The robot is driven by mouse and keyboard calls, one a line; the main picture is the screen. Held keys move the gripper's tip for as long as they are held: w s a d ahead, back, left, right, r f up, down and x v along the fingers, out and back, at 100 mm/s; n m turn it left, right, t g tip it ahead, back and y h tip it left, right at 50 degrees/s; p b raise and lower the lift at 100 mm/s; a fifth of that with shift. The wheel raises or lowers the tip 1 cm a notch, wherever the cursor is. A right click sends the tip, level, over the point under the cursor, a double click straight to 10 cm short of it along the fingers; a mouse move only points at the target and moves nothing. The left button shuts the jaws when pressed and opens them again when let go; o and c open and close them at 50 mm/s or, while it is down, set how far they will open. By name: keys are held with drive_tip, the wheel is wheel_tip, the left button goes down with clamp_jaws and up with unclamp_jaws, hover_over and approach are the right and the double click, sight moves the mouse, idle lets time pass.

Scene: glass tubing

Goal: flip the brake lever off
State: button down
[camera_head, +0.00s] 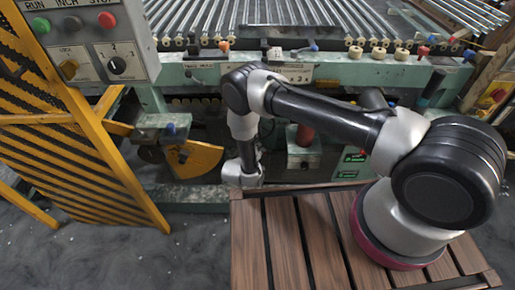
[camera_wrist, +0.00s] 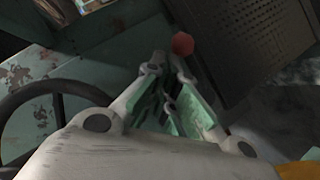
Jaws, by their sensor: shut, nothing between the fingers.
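A red ball knob (camera_wrist: 183,44) shows in the wrist view just beyond my fingertips. It may be the end of the brake lever, but its shaft is hidden and I cannot tell its position. My gripper (camera_wrist: 167,62) has its fingers close together, with green pads along them and nothing held. The right fingertip is very near the knob; I cannot tell whether they touch. In the head view my wrist hangs down in front of the machine, and the fingers are hidden there.
A black handwheel (camera_wrist: 42,92) is at the left in the wrist view. The green machine (camera_head: 335,72) spans the back, with a yellow sector plate (camera_head: 197,160) left of my wrist. A yellow guard (camera_head: 85,150) and a control box (camera_head: 90,45) stand at the left.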

drive_tip(key=shift+s+d+f, duration=0.1)
drive_tip(key=shift+d+f, duration=0.2)
drive_tip(key=shift+f, duration=0.05)
idle(0.5)
drive_tip(key=v, duration=1.2)
drive_tip(key=shift+a+r, duration=0.1)
drive_tip(key=shift+a, duration=0.05)
